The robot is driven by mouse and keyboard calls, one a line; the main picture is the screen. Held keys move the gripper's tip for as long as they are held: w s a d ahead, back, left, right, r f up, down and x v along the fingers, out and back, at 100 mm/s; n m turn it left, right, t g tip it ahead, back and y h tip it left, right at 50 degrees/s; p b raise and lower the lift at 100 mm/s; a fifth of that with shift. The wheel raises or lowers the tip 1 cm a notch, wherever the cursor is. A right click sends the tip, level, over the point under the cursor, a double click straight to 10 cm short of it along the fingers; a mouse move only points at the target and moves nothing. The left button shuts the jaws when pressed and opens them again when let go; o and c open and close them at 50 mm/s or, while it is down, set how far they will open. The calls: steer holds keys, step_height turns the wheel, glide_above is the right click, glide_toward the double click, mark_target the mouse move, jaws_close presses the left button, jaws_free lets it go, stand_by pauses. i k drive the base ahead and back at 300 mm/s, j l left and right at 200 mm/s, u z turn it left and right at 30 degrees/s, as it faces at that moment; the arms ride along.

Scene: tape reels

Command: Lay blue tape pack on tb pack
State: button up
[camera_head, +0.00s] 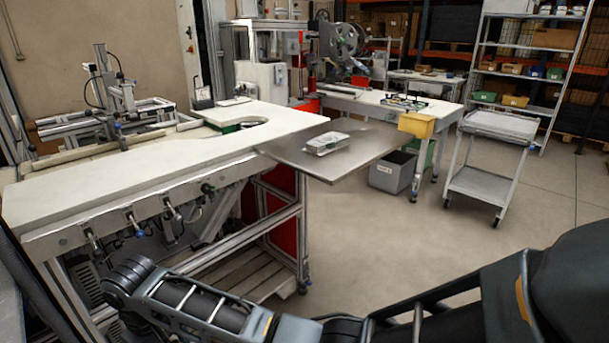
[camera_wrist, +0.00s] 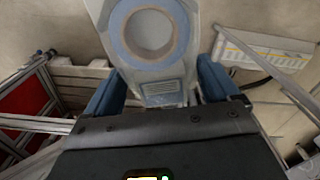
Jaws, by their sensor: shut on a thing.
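The blue tape pack (camera_wrist: 185,60), a pale pack with a blue ring around a round white middle, is in the wrist view. My gripper (camera_wrist: 160,88) is shut on its near end, with one blue finger on each side. The pack's far end is cut off by the top of the picture. In the head view, a flat white pack (camera_head: 326,143), probably the tb pack, lies on a grey metal plate (camera_head: 365,160) at the end of the white bench. My gripper and the held pack do not show in the head view.
The white workbench (camera_head: 150,165) with clamps along its front edge stands left of the plate. A grey cart (camera_head: 489,165) stands at the right. The floor in front of the plate looks clear.

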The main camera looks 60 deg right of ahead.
mark_target(326, 139)
steer(key=k+z, duration=0.2)
steer(key=z, duration=0.25)
steer(key=k+l+z, duration=0.1)
steer(key=z, duration=0.35)
steer(key=i+j+z, duration=0.1)
steer(key=j+z, duration=0.15)
steer(key=z, duration=0.2)
steer(key=i+j+z, duration=0.1)
steer(key=j+z, duration=0.15)
steer(key=z, duration=0.2)
steer(key=j+z, duration=0.25)
steer(key=z, duration=0.2)
